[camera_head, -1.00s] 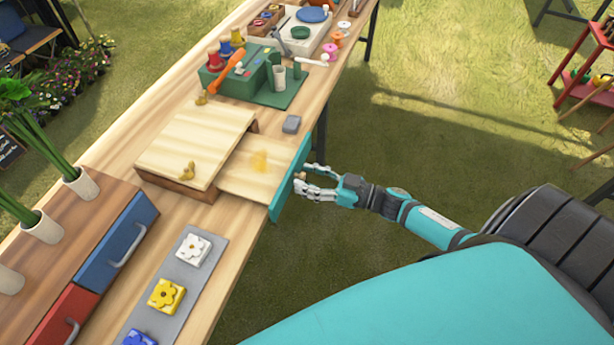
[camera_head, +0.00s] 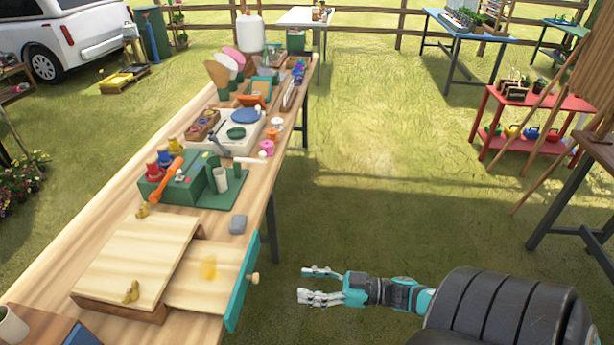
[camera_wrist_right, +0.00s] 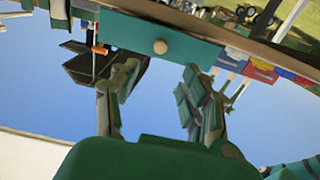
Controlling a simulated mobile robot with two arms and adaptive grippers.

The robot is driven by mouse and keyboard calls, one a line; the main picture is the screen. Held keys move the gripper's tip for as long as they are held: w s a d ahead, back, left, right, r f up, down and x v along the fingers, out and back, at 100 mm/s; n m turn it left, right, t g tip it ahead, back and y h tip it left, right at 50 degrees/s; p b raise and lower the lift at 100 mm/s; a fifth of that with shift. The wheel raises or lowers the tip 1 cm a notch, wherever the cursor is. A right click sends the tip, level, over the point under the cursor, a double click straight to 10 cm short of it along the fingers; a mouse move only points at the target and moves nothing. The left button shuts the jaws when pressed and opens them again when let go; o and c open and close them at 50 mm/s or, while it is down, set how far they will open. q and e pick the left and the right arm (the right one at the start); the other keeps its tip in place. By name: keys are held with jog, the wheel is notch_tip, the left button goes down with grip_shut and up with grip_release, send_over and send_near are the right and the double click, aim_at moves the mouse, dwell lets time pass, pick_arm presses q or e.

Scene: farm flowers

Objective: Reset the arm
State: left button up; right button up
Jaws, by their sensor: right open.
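My right gripper (camera_head: 322,286) is open and empty in the head view. It hangs over the grass to the right of the work table, apart from the drawer. The drawer (camera_head: 205,278) sticks out from under a wooden board box (camera_head: 145,258). It has a teal front (camera_head: 242,284) and a round wooden knob (camera_head: 255,278). A yellow-orange patch shows on the drawer's inside. In the right wrist view the open fingers (camera_wrist_right: 160,95) frame the teal drawer front (camera_wrist_right: 190,48) and its knob (camera_wrist_right: 160,47), with a gap between. My left gripper is not in view.
The long wooden table (camera_head: 60,243) carries a green tool stand (camera_head: 195,182), a grey block (camera_head: 238,224) and a white tray (camera_head: 238,132). A red shelf (camera_head: 530,125) and a wooden easel stand at the right. Open grass lies between the table and shelf.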

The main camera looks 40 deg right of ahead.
jog(key=s+d+f+m+g+h, duration=0.1)
jog(key=s+f+m+h, duration=0.15)
jog(key=f, duration=0.65)
jog(key=s+d+f+m+g+h, duration=0.1)
jog(key=s+f+m+g+h, duration=0.2)
jog(key=f, duration=0.6)
jog(key=s+d+f+m+h, duration=0.1)
jog(key=s+d+f+h, duration=0.3)
jog(key=f, duration=0.6)
jog(key=s+a+f+g, duration=0.4)
jog(key=s+a+f, duration=0.3)
jog(key=s, duration=0.3)
jog(key=s+a+f+n+g+h, duration=0.1)
jog(key=s+a+f+g, duration=0.4)
jog(key=s+a+f, duration=0.3)
jog(key=shift+s+a, duration=0.7)
jog(key=shift+s, duration=0.5)
